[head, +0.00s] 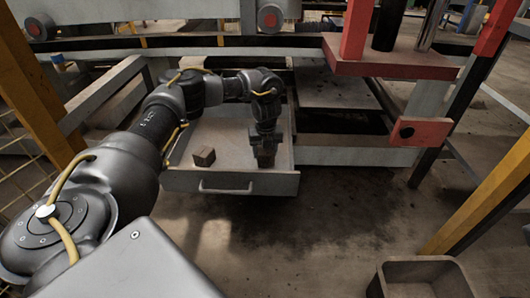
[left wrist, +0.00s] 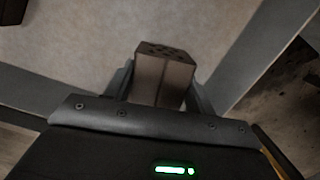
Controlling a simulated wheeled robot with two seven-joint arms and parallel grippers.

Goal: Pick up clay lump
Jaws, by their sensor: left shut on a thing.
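My left gripper (head: 265,160) reaches down into an open grey drawer (head: 225,181) and is shut on a block-shaped brown clay lump (left wrist: 165,78). The frames do not clearly show whether the lump touches the drawer floor. My right gripper is in neither view.
A second small brown block (head: 204,156) lies in the drawer, left of my gripper. A red-topped press (head: 390,57) stands to the right of the drawer. An empty grey bin (head: 422,262) sits on the floor at lower right. The floor between is clear.

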